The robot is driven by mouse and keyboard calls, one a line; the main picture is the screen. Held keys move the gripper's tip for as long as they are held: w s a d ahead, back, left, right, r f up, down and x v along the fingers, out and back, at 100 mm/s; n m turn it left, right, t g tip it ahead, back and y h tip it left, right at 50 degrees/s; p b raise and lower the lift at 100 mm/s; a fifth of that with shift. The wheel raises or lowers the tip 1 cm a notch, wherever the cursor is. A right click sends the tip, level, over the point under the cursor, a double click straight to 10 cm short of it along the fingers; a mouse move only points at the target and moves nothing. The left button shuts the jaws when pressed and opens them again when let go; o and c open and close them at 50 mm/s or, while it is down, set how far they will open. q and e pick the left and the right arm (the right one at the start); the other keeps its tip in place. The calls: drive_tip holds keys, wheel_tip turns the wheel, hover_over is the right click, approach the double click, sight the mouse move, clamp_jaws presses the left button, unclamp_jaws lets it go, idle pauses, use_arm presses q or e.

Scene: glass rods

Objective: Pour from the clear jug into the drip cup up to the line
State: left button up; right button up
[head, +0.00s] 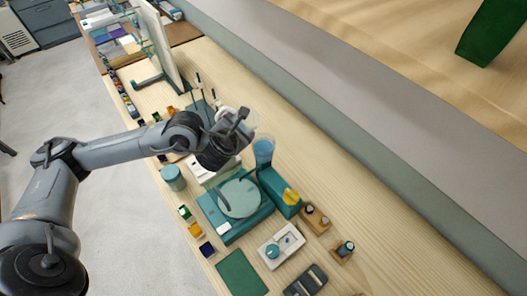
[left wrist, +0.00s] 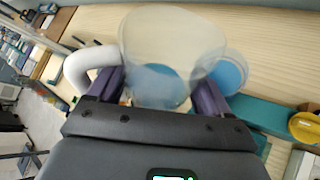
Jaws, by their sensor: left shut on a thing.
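My left gripper (head: 238,125) is shut on the clear jug (head: 250,117). In the left wrist view the jug (left wrist: 170,38) sits between the two purple fingers, its wide mouth up in the picture and its white handle (left wrist: 78,66) at left. A blue patch shows low in the jug; I cannot tell whether it is liquid or something seen through the wall. The drip cup (head: 263,152), clear with blue in it, stands just beyond the gripper, at the teal stand; it also shows right of the jug (left wrist: 230,72). Its line cannot be made out. My right gripper is not in view.
A teal machine with a round pale plate (head: 239,198) stands below the gripper. A yellow piece (head: 291,197) sits on the teal stand. A teal jar (head: 173,177), a white tray (head: 281,246) and small wooden blocks are around. Bare wood lies to the right.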

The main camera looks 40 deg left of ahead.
use_arm(q)
drive_tip(key=b, duration=0.1)
drive_tip(key=h+b, duration=0.1)
drive_tip(key=shift+w+d+f+n+t+b, duration=0.1)
drive_tip(key=shift+w+f+n+t+b, duration=0.2)
drive_tip(key=shift+n+b, duration=0.1)
drive_tip(key=shift+d+r+b, duration=0.1)
drive_tip(key=shift+r+b, duration=0.05)
drive_tip(key=shift+b, duration=0.15)
drive_tip(key=b, duration=0.1)
drive_tip(key=n+t+h+b, duration=0.1)
drive_tip(key=b, duration=0.1)
drive_tip(key=shift+w+d+n, duration=0.15)
drive_tip(key=shift+d+n, duration=0.05)
drive_tip(key=shift+n, duration=0.1)
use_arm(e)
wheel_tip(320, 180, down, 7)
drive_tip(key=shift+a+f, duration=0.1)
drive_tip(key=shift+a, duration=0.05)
use_arm(q)
drive_tip(key=shift+b, duration=0.35)
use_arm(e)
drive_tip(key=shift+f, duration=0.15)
use_arm(q)
drive_tip(key=shift+r, duration=0.1)
drive_tip(key=shift+d, duration=0.1)
